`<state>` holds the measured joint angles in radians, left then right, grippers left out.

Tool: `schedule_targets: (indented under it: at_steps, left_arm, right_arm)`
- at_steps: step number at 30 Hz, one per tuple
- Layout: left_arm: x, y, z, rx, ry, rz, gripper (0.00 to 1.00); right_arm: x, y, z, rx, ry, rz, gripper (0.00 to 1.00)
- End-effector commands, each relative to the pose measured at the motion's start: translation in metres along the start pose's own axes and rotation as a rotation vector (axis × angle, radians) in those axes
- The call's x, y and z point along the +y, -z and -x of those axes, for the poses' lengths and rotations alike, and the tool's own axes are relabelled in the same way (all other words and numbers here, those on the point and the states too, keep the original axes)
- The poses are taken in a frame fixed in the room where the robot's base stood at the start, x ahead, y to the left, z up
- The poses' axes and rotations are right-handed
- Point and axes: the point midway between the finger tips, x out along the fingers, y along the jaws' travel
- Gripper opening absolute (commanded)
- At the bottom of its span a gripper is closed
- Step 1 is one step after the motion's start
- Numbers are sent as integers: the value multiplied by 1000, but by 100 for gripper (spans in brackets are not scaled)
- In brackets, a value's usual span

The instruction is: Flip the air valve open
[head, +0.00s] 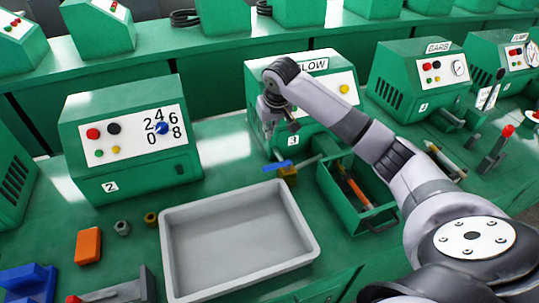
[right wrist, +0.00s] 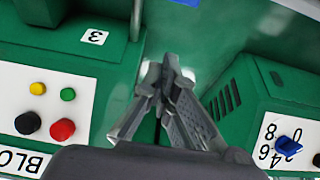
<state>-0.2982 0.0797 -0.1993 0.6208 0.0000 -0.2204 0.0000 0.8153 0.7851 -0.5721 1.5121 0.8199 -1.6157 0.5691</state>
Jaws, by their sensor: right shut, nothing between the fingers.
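The air valve (head: 288,176) has a brass body and a blue lever handle (head: 276,166). It sits low at the front of the green machine marked BLOW and 3 (head: 318,108), on a thin grey pipe. The handle points left, at an angle to the pipe. In the right wrist view a bit of blue (right wrist: 187,2), likely the handle, shows at the top edge. My right gripper (right wrist: 170,62) is shut and empty, pointing down between machines 3 and 2. In the head view it (head: 268,132) is above and behind the valve, apart from it. My left gripper is out of view.
A grey tray (head: 165,240) lies in front of the valve. A green open box (head: 338,205) with tools stands to its right. Machine 2 (head: 83,178) with a numbered dial is on the left. Bench surface (head: 225,150) between the machines is clear.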

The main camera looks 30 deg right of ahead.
Motion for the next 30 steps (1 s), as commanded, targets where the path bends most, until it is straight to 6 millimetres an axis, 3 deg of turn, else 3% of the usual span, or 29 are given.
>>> schedule_targets:
  at_steps: [8, 21, 30]
  left_arm:
    - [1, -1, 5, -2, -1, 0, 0]
    - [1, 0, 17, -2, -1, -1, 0]
    - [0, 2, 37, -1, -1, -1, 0]
  right_arm:
    - [-1, -1, -20, -5, 0, 1, 0]
    - [0, -1, -100, -3, -1, 0, 0]
    - [1, -30, -88, -1, -2, 3, 0]
